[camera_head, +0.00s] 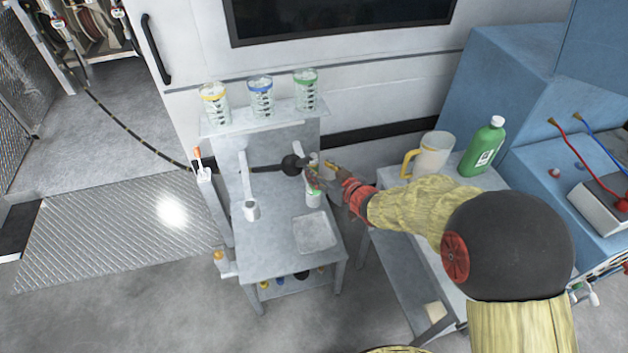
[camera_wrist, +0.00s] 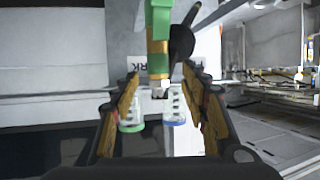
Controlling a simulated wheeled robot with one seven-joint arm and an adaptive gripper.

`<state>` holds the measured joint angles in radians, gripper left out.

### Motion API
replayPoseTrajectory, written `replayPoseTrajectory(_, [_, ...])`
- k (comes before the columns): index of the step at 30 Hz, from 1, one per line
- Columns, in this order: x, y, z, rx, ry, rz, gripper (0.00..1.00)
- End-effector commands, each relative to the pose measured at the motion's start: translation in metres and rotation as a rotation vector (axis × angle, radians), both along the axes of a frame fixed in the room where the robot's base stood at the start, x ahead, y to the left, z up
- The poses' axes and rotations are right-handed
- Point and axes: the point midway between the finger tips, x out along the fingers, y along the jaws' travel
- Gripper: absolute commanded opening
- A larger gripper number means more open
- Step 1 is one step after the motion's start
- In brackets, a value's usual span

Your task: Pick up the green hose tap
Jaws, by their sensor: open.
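The green hose tap (camera_wrist: 158,25) shows upright at the top middle of the wrist view, green with a brass-coloured band and a dark part beside it on the right. Its lower end lies between the two fingertips in the picture, with gaps on both sides. My gripper (camera_wrist: 160,80) is open and empty; how far the tap is from the fingers in depth is hard to tell. In the head view my gripper (camera_head: 326,176) is above the right side of the small grey stand, by a small green-and-white piece (camera_head: 313,198) that it partly covers.
Three clear cups with yellow (camera_head: 214,105), blue (camera_head: 260,97) and green (camera_head: 306,90) rims stand on the stand's upper shelf. A black round end (camera_head: 292,165) is close left of my gripper. A jug (camera_head: 428,155) and green bottle (camera_head: 483,147) stand on the right-hand bench.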

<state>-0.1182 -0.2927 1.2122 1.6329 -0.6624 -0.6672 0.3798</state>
Motion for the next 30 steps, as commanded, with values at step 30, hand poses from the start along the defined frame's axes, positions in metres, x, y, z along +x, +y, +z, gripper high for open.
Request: replayPoseTrajectory(30, [0.039,0.020,-0.011,-0.002,0.000,-0.002,0.22])
